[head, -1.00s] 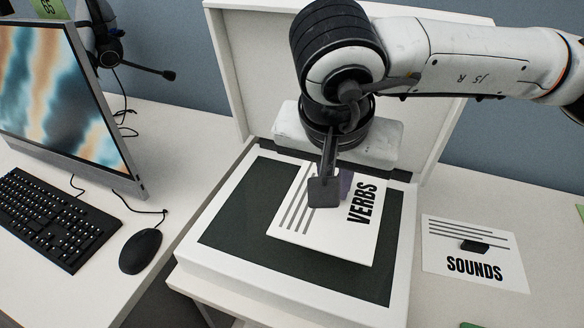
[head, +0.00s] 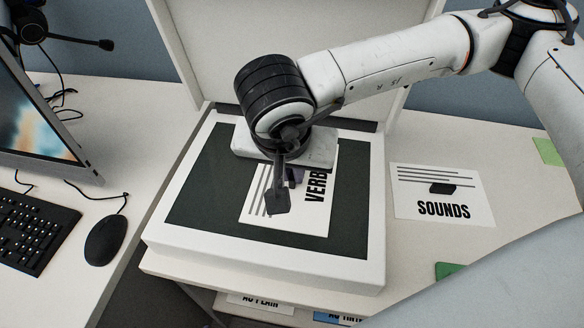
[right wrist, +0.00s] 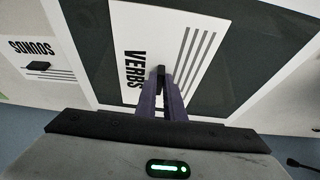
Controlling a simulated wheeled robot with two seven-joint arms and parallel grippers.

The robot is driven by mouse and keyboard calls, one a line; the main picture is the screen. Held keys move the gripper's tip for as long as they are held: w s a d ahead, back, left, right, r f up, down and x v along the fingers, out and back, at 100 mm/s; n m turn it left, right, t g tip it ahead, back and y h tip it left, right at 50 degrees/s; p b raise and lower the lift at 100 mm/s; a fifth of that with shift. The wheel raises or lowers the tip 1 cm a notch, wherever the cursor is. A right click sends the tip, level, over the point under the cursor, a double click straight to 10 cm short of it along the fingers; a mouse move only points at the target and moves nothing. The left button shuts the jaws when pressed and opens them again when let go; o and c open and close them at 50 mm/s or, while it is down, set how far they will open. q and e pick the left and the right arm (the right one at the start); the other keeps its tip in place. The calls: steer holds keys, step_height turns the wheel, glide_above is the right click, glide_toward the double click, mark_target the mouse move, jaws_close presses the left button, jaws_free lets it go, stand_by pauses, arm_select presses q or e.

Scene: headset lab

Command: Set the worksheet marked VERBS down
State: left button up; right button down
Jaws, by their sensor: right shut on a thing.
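The white worksheet marked VERBS (head: 316,214) is over the dark glass of an open scanner (head: 190,212) in the head view. It also shows in the right wrist view (right wrist: 140,35). My right gripper (head: 279,200) is shut on a small dark tab on the worksheet. The fingers are together around it in the right wrist view (right wrist: 162,88). The sheet lies close to the glass; I cannot tell whether it touches. Part of the sheet is hidden by the gripper and wrist. My left gripper is not in view.
The scanner's raised lid (head: 172,45) stands behind the glass. A worksheet marked SOUNDS (head: 420,209) lies on the table to the right. A mouse (head: 106,240), keyboard (head: 30,232) and monitor (head: 45,130) are on the left. More sheets (head: 262,305) show on a lower shelf.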

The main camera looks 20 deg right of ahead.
steer(key=shift+f, duration=0.1)
steer(key=c, duration=1.9)
jaws_free()
steer(key=shift+o, duration=0.2)
steer(key=v, duration=1.2)
steer(key=shift+r, duration=0.25)
steer(key=shift+w, duration=0.1)
